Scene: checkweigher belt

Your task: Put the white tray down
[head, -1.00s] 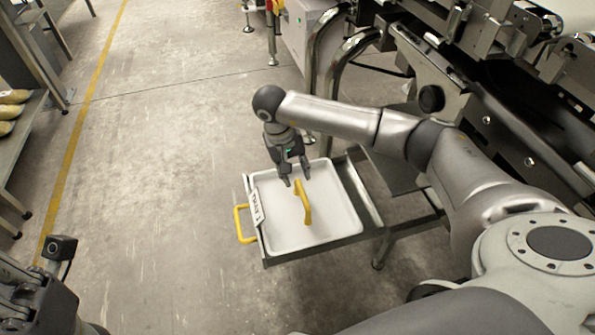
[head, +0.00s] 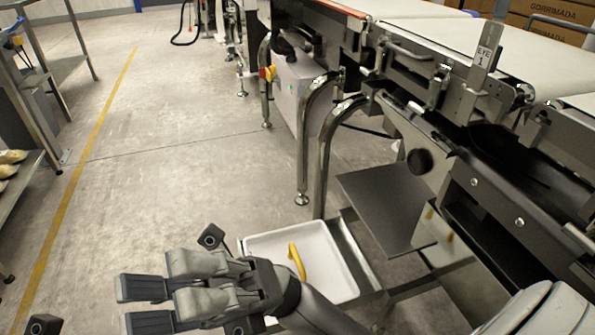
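My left gripper is not in view; only a small dark piece of that arm shows at the bottom left corner.
The checkweigher (head: 470,100) with its pale belt (head: 430,35) fills the right side. A bare grey metal shelf (head: 385,205) is right of the tray. Bent metal legs (head: 305,140) stand behind it. A rack (head: 20,180) with yellowish bags is far left. Open floor lies between.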

